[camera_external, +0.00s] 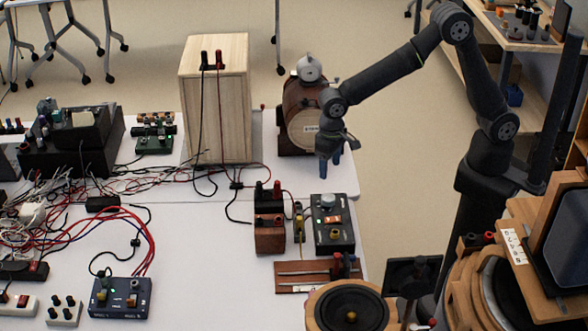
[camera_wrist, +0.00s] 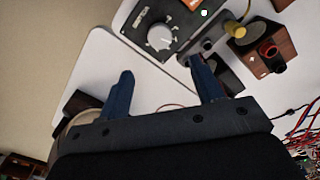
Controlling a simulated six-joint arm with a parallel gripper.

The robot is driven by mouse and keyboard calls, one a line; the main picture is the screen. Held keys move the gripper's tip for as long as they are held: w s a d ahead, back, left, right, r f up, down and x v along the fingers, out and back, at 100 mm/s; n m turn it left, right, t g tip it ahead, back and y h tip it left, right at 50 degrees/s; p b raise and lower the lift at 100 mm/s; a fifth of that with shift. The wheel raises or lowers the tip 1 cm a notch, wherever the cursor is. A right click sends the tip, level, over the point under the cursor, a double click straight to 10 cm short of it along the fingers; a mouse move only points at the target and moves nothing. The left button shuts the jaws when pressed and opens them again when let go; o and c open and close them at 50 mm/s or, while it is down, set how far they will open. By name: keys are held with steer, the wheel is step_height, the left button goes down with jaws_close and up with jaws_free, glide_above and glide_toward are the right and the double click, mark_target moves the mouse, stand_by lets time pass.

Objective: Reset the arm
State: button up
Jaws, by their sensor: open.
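My gripper (camera_external: 330,166) hangs from my dark arm over the right part of the white table (camera_external: 190,260), in front of a wooden barrel-shaped device. Its blue fingers point down. In the wrist view my gripper (camera_wrist: 160,88) shows two blue fingers spread apart with nothing held between them. Beyond the fingers there, a black control box with a round grey knob (camera_wrist: 160,37) lies on the white table, with a wooden block with a red terminal (camera_wrist: 268,50) to its right.
A tall wooden box (camera_external: 215,110) and the barrel-shaped device (camera_external: 303,115) stand near my gripper. The black control box (camera_external: 332,224) lies nearer the camera. Tangled wires (camera_external: 60,215) cover the table's left side. A round speaker (camera_external: 348,308) is at the front.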

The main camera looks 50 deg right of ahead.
mark_target(328, 197)
step_height(328, 197, down, 12)
stand_by(0.4)
steer(key=shift+r, duration=0.1)
step_height(328, 197, up, 17)
step_height(328, 197, down, 17)
steer(key=shift+f, duration=0.15)
steer(key=n, duration=0.3)
steer(key=shift+n, duration=0.4)
steer(key=n, duration=0.8)
steer(key=shift+n, duration=1.6)
